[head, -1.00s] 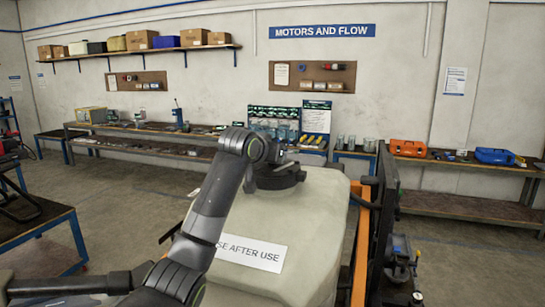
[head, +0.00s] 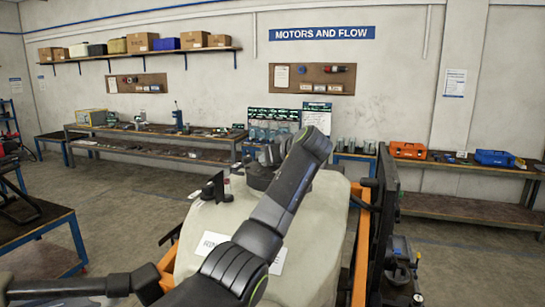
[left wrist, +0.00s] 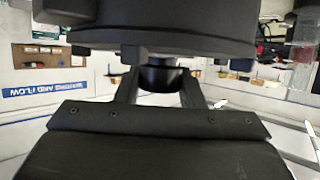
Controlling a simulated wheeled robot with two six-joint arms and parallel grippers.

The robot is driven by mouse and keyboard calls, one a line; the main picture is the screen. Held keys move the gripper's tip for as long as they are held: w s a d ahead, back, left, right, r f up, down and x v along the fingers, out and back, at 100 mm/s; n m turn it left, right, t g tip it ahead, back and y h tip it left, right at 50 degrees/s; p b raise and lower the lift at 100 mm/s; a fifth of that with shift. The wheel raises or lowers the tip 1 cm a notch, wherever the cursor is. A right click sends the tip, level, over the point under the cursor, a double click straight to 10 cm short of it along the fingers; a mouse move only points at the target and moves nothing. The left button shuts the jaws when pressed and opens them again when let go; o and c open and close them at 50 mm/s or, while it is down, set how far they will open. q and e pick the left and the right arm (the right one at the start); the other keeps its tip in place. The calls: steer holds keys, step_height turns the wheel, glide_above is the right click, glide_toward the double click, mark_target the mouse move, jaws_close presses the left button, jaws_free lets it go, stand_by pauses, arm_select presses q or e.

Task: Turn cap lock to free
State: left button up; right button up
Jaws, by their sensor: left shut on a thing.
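The beige tank (head: 315,215) stands in front of me in the head view, with a white label on it, partly hidden by my arm. Its black cap (head: 258,178) is on top, partly covered by my left arm. In the left wrist view, which is upside down, a wide dark round part that looks like the cap (left wrist: 160,38) fills the top. My left gripper (left wrist: 162,92) has its two fingers on either side of a small black part of the cap (left wrist: 160,76) and is shut on it.
A small black bracket (head: 215,188) stands on the tank's top left. An orange frame (head: 360,235) and a dark upright panel (head: 383,220) are close on the right. Benches (head: 150,138) line the back wall, with open floor between.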

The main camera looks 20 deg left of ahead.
arm_select(q)
steer(key=shift+r+n+g+y, duration=0.1)
steer(key=shift+n+g+y, duration=0.5)
steer(key=shift+n, duration=0.1)
steer(key=shift+n+g+y, duration=0.4)
steer(key=shift+n+g, duration=0.3)
steer(key=o, duration=1)
